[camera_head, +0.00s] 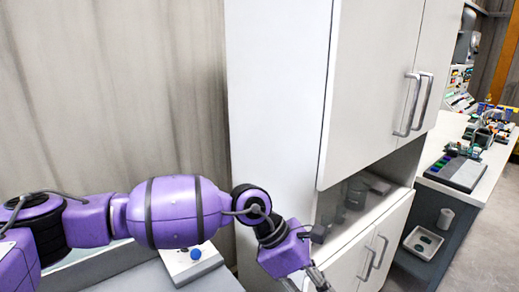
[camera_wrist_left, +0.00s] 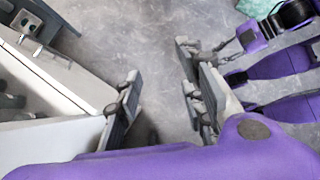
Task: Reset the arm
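My left arm, purple with black joints, reaches across the lower part of the head view from the left. Its left gripper (camera_head: 308,282) is at the bottom edge, in front of the tall white cabinet (camera_head: 275,95), and partly cut off. In the left wrist view the two fingers of the left gripper (camera_wrist_left: 163,95) stand wide apart. Nothing is between them but grey floor (camera_wrist_left: 150,40) further off. The gripper is open and empty. My right gripper is in neither view.
The cabinet has upper doors with metal handles (camera_head: 411,105), an open shelf niche (camera_head: 355,195) and lower doors (camera_head: 372,245). A bench (camera_head: 471,197) with equipment is at the right. A white panel with a blue knob (camera_head: 196,253) is below my arm.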

